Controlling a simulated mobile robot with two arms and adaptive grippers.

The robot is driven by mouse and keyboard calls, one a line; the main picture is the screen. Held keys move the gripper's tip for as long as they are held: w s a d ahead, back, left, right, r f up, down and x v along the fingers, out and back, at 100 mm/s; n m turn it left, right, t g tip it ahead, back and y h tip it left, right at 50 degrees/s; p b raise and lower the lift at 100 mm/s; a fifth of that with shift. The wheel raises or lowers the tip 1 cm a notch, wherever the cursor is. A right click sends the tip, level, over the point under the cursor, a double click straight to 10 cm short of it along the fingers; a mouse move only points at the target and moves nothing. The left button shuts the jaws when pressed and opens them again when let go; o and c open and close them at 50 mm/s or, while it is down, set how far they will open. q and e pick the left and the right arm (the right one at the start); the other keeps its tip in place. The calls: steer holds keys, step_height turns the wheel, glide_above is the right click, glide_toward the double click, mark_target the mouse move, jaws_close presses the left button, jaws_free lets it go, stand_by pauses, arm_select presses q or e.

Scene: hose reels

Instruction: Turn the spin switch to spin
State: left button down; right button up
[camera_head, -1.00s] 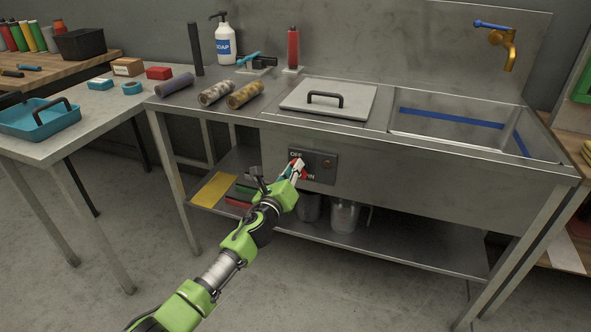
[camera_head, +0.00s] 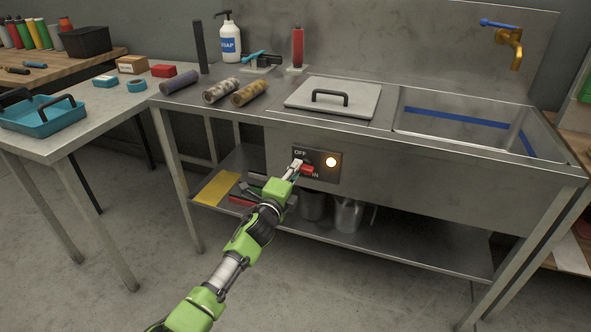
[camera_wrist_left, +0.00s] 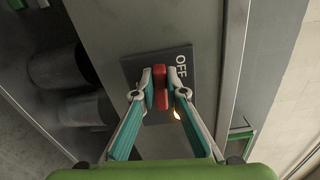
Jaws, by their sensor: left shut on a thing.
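The spin switch is a red handle (camera_head: 307,169) on a dark panel (camera_head: 329,153) on the front of the steel sink unit. The panel carries the word OFF above and a partly covered word ending in "IN" at the lower right. A round lamp (camera_head: 331,162) on the panel glows orange. My left gripper (camera_head: 297,167) is at the panel. In the left wrist view, its two fingers (camera_wrist_left: 160,88) are shut on the red handle (camera_wrist_left: 160,90), one on each side. The handle points to the lower right in the head view, toward "IN". My right gripper is not seen.
A lidded hatch (camera_head: 333,98) and a sink basin (camera_head: 470,125) are on the unit's top. Below, a shelf (camera_head: 400,246) holds metal containers (camera_head: 347,215) and a yellow item (camera_head: 216,188). Grey floor lies in front.

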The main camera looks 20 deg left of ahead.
arm_select(q)
steer(key=shift+f+n, duration=0.15)
steer(key=shift+n, duration=0.45)
steer(key=c, duration=2)
jaws_free()
steer(key=shift+c, duration=0.2)
steer(key=s, duration=1.2)
steer(key=shift+a, duration=0.25)
